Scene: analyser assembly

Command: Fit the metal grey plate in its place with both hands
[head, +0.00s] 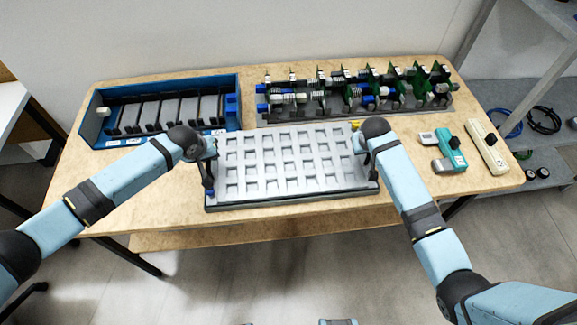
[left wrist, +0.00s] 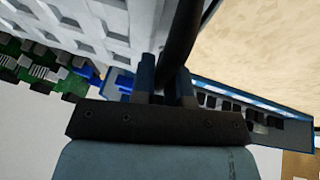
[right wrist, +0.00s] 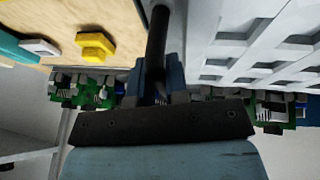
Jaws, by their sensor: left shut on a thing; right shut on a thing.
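The metal grey plate (head: 292,195), a light panel with rows of rectangular recesses and a darker rim, is at the middle front of the table in the head view. It looks roughly level. I cannot tell whether it rests on the table or is just above it. My left gripper (head: 209,150) is shut on the dark bar handle at the plate's left side; the left wrist view shows the bar (left wrist: 180,45) between the fingers. My right gripper (head: 362,143) is shut on the matching right handle, which shows in the right wrist view (right wrist: 157,40).
A blue tray (head: 235,122) with dark dividers stands at the back left. A dark rack (head: 330,117) with green boards stands behind the plate. A teal tool (head: 450,152) and a cream device (head: 487,147) lie at the right. A yellow piece (right wrist: 96,46) lies near the right handle.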

